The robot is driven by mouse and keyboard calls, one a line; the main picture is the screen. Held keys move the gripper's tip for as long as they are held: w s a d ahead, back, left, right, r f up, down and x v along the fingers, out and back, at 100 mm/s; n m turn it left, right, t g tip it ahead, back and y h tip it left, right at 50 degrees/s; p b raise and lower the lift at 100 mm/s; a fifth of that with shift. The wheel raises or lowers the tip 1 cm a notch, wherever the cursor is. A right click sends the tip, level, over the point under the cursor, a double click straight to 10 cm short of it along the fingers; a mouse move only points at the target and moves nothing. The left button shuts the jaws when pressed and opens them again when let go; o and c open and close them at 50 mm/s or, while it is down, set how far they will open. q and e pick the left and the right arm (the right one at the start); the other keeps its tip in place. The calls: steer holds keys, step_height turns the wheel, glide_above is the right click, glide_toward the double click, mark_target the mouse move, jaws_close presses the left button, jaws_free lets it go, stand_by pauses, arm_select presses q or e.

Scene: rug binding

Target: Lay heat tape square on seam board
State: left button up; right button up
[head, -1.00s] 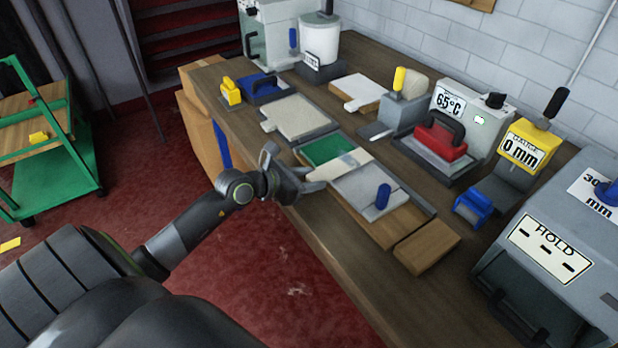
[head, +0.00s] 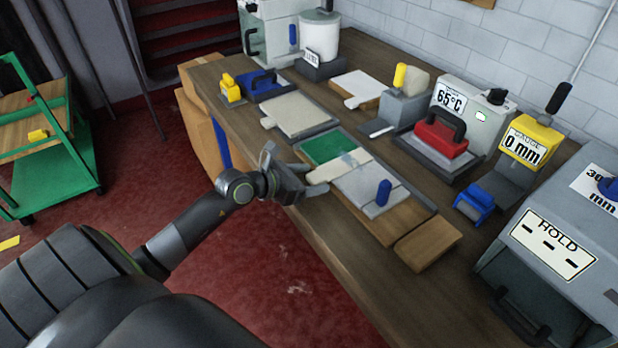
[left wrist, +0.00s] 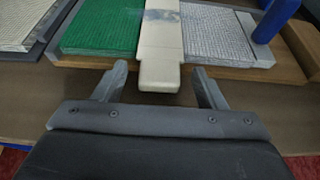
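The heat tape appears to be the cream strip (head: 340,172) lying across the seam between a green piece (head: 327,147) and a grey woven piece (head: 366,188) on the wooden board (head: 400,222). In the left wrist view the strip (left wrist: 159,45) runs nearly straight away over the seam, with a greyish patch farther along. Its near tab overhangs the board's front edge. My left gripper (head: 296,170) is open. In the left wrist view its fingers (left wrist: 162,84) stand apart on either side of the tab, with gaps visible. My right gripper is not in view.
A loose wooden block (head: 427,243) lies to the right. A beige panel in a tray (head: 298,116) lies left of the board.

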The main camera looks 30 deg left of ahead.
arm_select(q)
steer(key=shift+s+a+r, duration=0.1)
steer(key=shift+s+a, duration=0.15)
steer(key=shift+s, duration=0.15)
steer(key=p+v, duration=0.4)
steer(key=v, duration=1.2)
steer(key=shift+s+r, duration=0.15)
steer(key=shift+s, duration=0.1)
